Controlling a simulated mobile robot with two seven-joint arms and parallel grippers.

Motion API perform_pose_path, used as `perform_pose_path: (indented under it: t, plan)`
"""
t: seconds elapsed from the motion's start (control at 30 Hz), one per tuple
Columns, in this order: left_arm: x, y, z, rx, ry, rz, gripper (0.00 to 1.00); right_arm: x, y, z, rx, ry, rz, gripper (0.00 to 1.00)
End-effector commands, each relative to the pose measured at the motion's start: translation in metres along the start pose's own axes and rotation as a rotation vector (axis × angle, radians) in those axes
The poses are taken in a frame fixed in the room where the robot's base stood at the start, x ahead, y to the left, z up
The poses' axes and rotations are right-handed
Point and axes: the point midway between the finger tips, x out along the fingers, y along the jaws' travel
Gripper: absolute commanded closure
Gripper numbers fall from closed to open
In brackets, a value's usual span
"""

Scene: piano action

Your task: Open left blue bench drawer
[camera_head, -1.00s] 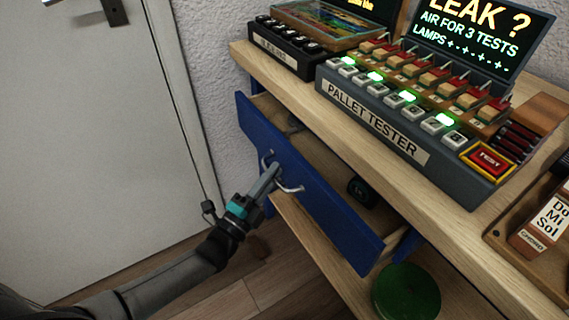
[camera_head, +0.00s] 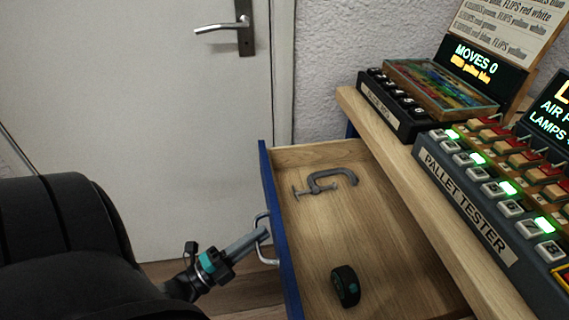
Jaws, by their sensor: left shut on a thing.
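The left blue bench drawer (camera_head: 283,252) stands well out from the bench, with its wooden inside in full view from above. Its curved metal handle (camera_head: 262,222) is on the blue front. My left gripper (camera_head: 258,236) is shut on the handle, reaching in from the lower left. My right gripper is not in view.
The wooden bench top (camera_head: 392,150) carries the pallet tester (camera_head: 470,185) and a box with a coloured glass lid (camera_head: 440,88). A white door (camera_head: 180,110) with a lever handle stands behind on the left. Wooden floor shows under the drawer.

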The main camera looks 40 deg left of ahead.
Motion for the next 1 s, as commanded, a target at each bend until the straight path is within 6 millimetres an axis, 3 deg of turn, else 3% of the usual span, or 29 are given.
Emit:
perform_pose_path:
  t: [0.1, 0.3, 0.77, 0.8, 1.0]
  plan:
    - [-0.017, -0.004, 0.006, -0.002, -0.002, 0.005, 1.00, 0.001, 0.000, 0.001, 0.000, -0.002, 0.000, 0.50]
    - [-0.030, -0.008, 0.011, -0.002, -0.001, 0.003, 1.00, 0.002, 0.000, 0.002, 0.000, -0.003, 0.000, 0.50]
    - [-0.033, -0.009, 0.013, -0.002, -0.001, 0.003, 1.00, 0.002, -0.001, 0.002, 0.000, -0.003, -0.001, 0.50]
    - [-0.033, -0.009, 0.013, -0.002, -0.001, 0.003, 0.81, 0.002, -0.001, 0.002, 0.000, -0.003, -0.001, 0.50]
    - [-0.033, -0.009, 0.013, -0.001, -0.001, 0.001, 0.59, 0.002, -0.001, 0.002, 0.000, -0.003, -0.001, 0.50]
